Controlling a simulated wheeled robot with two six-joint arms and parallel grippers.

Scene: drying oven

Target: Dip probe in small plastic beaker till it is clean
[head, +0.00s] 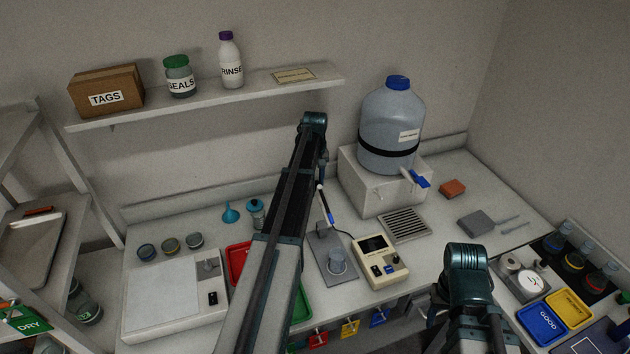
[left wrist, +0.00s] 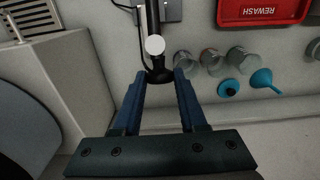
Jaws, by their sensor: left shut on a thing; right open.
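The small clear plastic beaker (head: 337,262) stands on a grey plate (head: 322,244) beside the cream meter (head: 380,268). The slim probe (head: 329,212) shows just behind the beaker, slightly tilted; its tip appears outside the beaker. In the left wrist view, my left gripper (left wrist: 160,76) is shut on the dark probe body. In the head view, my left arm hides much of that gripper. I cannot tell how clean the probe is. My right gripper (head: 438,308) is open at the counter's front edge, mostly hidden by its own arm.
A water jug (head: 392,125) stands on a white box (head: 365,180), with a drain grate (head: 404,224) in front. The red REWASH tray (left wrist: 268,10), several clear beakers (left wrist: 212,61) and a blue funnel (left wrist: 262,78) are near the left gripper. A shelf (head: 205,97) runs behind.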

